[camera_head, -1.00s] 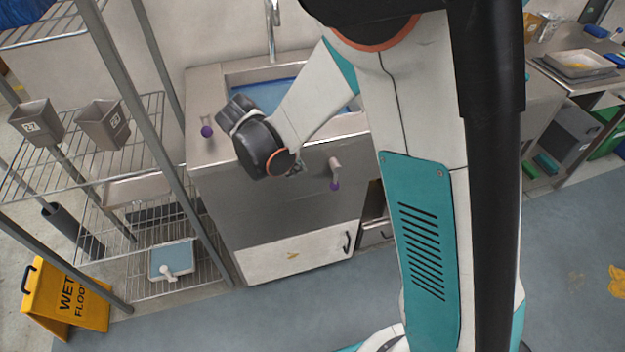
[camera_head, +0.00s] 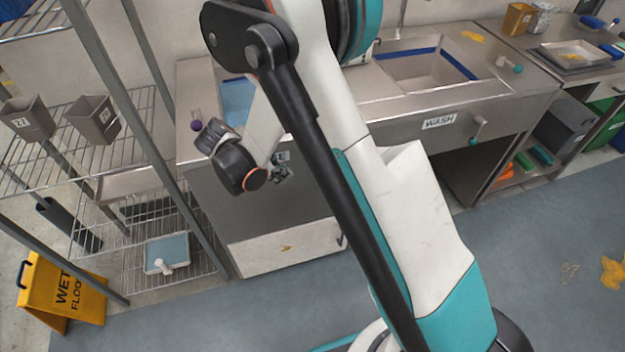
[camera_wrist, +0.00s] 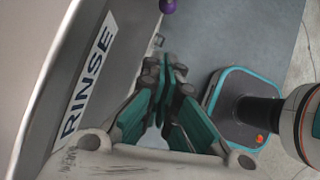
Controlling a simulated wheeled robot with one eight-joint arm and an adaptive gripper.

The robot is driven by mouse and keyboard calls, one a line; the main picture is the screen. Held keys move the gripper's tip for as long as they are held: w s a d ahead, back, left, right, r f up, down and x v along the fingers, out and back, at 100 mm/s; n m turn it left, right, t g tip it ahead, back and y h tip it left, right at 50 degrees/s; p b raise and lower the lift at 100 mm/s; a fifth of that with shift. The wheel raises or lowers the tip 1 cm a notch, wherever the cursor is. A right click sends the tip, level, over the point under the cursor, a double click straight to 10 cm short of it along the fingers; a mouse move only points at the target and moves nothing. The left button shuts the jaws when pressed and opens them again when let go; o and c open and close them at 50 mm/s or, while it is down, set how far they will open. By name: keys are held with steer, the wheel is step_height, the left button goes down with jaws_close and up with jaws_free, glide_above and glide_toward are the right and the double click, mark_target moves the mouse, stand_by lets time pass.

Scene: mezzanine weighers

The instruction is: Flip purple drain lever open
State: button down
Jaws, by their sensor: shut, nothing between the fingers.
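A purple knob (camera_wrist: 167,5) shows at the top edge of the wrist view, near the front of the sink panel marked RINSE (camera_wrist: 88,85). Most of its lever is out of frame. In the head view my arm hides the front lever. Another purple-knobbed lever (camera_head: 196,125) shows on the counter at the left of the rinse sink. My gripper (camera_head: 283,170) is in front of the sink's front panel. In the wrist view my gripper (camera_wrist: 168,72) has its fingertips together, empty, below and apart from the purple knob.
A wash sink (camera_head: 425,72) with a teal-knobbed front lever (camera_head: 474,141) is to the right. A wire rack (camera_head: 150,205) with grey bins and a yellow wet-floor sign (camera_head: 62,295) stand at left. The floor (camera_head: 190,320) in front is clear.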

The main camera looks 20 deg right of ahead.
steer(key=b+x, duration=0.2)
steer(key=x, duration=0.2)
steer(key=d+r+b+x, duration=0.1)
steer(key=x, duration=0.3)
steer(key=d+b+x, duration=0.1)
steer(key=b+x, duration=0.1)
steer(key=x, duration=0.2)
steer(key=shift+w+d+b, duration=0.25)
steer(key=shift+d+b, duration=0.05)
steer(key=shift+d, duration=0.1)
